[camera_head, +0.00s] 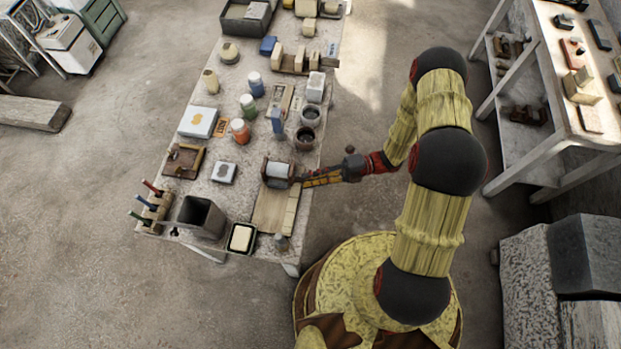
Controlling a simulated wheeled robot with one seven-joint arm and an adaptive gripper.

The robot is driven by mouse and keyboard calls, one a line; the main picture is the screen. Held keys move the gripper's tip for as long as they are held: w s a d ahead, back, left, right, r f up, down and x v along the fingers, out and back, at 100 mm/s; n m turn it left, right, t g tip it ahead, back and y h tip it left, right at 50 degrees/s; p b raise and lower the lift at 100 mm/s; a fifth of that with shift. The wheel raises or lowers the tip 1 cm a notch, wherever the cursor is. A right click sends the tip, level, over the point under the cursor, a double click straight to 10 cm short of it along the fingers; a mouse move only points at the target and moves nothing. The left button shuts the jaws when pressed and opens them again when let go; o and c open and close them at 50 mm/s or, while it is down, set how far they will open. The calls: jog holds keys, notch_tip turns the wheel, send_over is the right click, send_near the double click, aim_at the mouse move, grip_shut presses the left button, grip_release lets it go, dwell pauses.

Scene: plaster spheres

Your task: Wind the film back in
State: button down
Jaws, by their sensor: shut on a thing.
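My gripper (303,181) comes in from the right, low beside the holder's right end. It is shut on a small part there, likely a handle, which the fingers mostly hide.
A grey open bin (200,215), a small tray with a pale inside (241,238) and a rack of coloured-handled tools (152,207) stand at the front left. Bottles, including an orange one (240,131), and dark pots (305,138) stand behind the holder.

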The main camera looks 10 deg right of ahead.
jog(key=m, duration=0.2)
jog(key=w+m+y, duration=0.1)
jog(key=m, duration=0.1)
jog(key=m+y, duration=0.1)
jog(key=shift+w+d+r+m+t+b, duration=0.2)
jog(key=shift+d+m+t+b, duration=0.05)
jog(key=shift+m+t+b, duration=0.15)
jog(key=shift+w+d+m+t+y+b, duration=0.1)
jog(key=shift+w+m+t+y+b, duration=0.2)
jog(key=shift+m, duration=0.75)
jog(key=shift+w+d+m+t+y, duration=0.1)
jog(key=shift+m+t+y, duration=0.3)
jog(key=shift+m, duration=0.6)
jog(key=shift+w+m+t+y+b, duration=0.2)
jog(key=shift+m+t, duration=0.2)
jog(key=shift+m, duration=0.65)
jog(key=c, duration=1.7)
grip_release()
jog(key=shift+c, duration=0.2)
jog(key=shift+r, duration=0.1)
jog(key=v, duration=1.2)
